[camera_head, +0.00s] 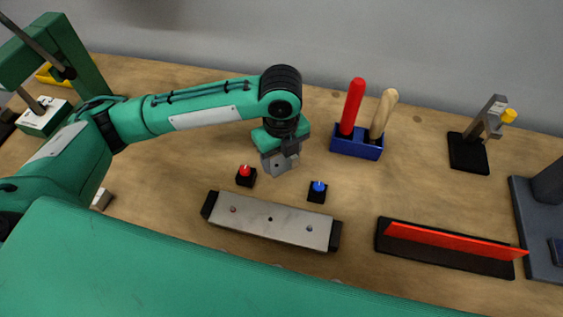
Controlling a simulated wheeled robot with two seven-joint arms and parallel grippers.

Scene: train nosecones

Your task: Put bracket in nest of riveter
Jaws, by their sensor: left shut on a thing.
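My left gripper (284,140) hangs over the middle of the table, pointing down. It is shut on a small grey metal bracket (278,164) with a dark hole in it, held above the table. The gripper's fingers are mostly hidden by the wrist and the bracket. A green frame with a lever, which looks like the riveter (78,62), stands at the far left. Below its head is a pale-topped green block (44,117), probably the nest; my left arm passes close in front. My right gripper is not in view.
Red (246,176) and blue (318,191) buttons stand below the bracket, with a metal plate (270,219) in front. A blue holder (357,143) with two handles, a clamp stand (470,150) and a red rail (450,243) lie to the right.

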